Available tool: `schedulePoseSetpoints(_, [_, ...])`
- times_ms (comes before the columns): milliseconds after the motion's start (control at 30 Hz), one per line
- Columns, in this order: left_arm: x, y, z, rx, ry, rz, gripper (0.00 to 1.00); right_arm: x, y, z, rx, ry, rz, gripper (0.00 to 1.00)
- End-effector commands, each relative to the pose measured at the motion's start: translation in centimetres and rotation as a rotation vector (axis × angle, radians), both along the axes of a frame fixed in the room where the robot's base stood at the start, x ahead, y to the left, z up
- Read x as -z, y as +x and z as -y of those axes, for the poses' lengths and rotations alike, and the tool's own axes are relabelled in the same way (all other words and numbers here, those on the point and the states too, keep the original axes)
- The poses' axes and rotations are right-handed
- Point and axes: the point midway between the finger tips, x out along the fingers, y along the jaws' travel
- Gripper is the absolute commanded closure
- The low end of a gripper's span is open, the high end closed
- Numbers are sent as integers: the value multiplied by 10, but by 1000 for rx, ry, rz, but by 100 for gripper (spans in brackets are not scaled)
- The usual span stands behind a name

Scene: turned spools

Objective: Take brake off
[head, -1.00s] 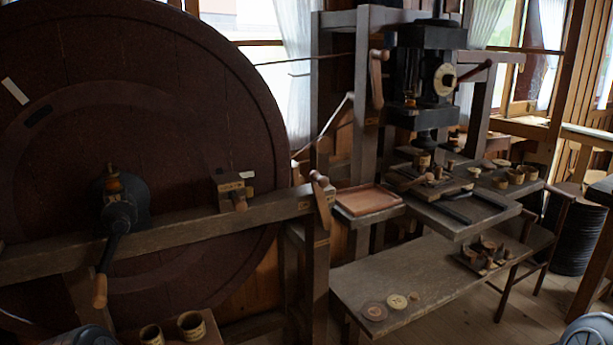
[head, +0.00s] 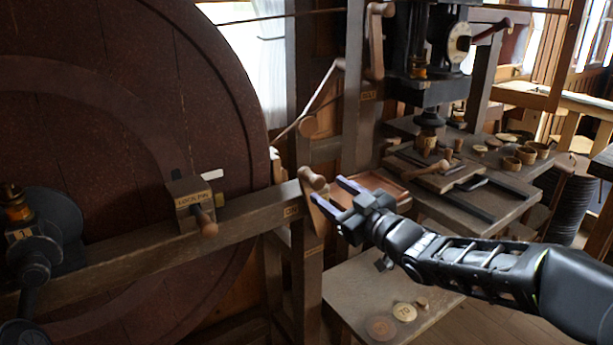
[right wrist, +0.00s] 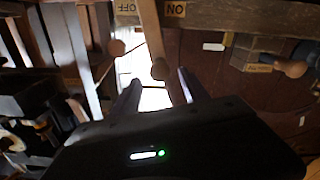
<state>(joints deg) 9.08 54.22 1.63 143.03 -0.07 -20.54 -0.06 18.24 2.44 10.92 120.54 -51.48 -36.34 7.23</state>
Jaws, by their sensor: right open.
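The brake lever (head: 313,203) is a wooden arm with a round knob on a post, leaning toward the wheel beside an ON label (head: 291,211). In the right wrist view the lever (right wrist: 150,30) stands between the ON label (right wrist: 175,9) and the OFF label (right wrist: 126,7). My right gripper (head: 328,191) is open at the lever, its fingertips just right of the knob in the head view. In the right wrist view the knob shows between the two fingers. I cannot tell whether they touch it. My left gripper is not in view.
The big dark wheel (head: 130,80) fills the left, behind a wooden beam. A lock pin block (head: 192,199) sits on the beam. A shelf with tokens (head: 350,285) lies below my right arm.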

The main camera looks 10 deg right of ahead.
Motion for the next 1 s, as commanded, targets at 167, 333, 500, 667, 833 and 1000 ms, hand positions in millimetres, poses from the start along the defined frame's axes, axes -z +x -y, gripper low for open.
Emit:
schedulePoseSetpoints(167, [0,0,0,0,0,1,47,1,0,0,1,0,-2,47])
schedulePoseSetpoints(333, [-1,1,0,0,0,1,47,1,6,-3,0,1,-4,47])
schedulePoseSetpoints(500, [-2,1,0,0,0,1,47,1,26,-11,-2,2,-4,47])
schedulePoseSetpoints(667, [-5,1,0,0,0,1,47,1,50,-21,-1,2,-5,47])
schedulePoseSetpoints(833, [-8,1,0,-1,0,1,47,1,68,-27,1,2,-4,47])
schedulePoseSetpoints(1000, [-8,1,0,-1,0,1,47,1,73,-29,1,1,-3,47])
